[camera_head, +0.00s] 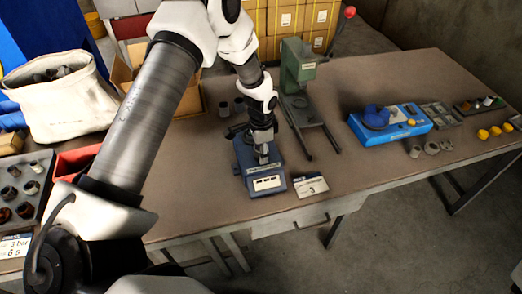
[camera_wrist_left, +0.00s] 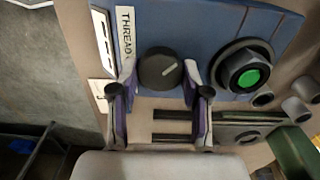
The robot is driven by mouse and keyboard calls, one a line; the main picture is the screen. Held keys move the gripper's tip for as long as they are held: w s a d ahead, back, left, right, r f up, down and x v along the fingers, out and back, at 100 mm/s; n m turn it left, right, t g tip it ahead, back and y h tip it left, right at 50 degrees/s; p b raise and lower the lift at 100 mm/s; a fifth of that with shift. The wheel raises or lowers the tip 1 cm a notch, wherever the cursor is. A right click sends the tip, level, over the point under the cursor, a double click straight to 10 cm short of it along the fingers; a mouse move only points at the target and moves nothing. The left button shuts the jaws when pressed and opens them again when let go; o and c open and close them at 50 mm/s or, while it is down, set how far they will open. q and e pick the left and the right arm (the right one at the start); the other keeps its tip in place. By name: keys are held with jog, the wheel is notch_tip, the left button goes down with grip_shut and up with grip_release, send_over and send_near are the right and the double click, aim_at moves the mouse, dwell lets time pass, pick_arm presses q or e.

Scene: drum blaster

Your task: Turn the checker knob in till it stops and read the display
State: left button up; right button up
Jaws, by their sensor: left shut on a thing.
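The blue checker (camera_head: 278,185) stands near the table's front edge. Its pale display (camera_head: 267,183) has dark marks too small to read; in the left wrist view the display (camera_wrist_left: 103,38) is seen edge-on beside a "THREAD" label (camera_wrist_left: 126,32). In the head view this gripper (camera_head: 262,155) hides the knob. My right gripper is out of view.
A green-centred part in a black collar (camera_wrist_left: 250,77) sits on the checker. A card reading 3 (camera_head: 311,187) lies beside it. A green press (camera_head: 298,68) stands behind; a blue device (camera_head: 400,125) is at right.

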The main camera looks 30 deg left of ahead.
pick_arm(q)
jog(key=shift+m, duration=0.3)
jog(key=m+b, duration=0.1)
jog(key=m, duration=0.3)
jog(key=shift+m, duration=1.9)
jog(key=o, duration=1.1)
jog(key=shift+a, duration=0.1)
jog(key=shift+o, duration=0.2)
jog(key=shift+r, duration=0.15)
